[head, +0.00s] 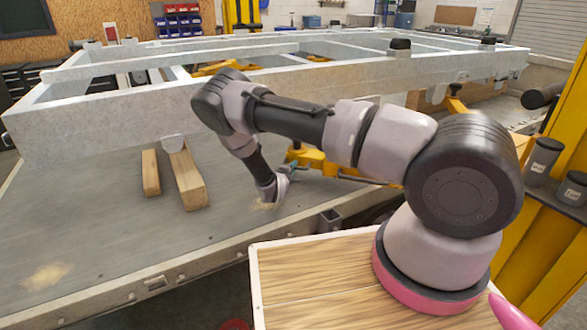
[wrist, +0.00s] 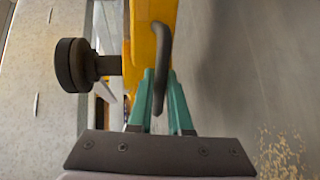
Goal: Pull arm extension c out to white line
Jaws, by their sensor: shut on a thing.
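A yellow support arm (head: 312,158) lies low under the grey trailer frame, just beyond my gripper. In the wrist view a yellow beam (wrist: 152,30) runs away from my gripper and carries a dark bent handle (wrist: 163,60). My gripper's teal fingers (wrist: 160,90) stand on both sides of this handle and are shut on it. In the head view my gripper (head: 297,168) is small and partly hidden by my wrist. I cannot read a letter on the yellow part, and I cannot make out a white line on it.
The trailer frame (head: 110,110) spans above the grey platform (head: 110,215). A dark round knob (wrist: 72,65) sticks out left of the beam.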

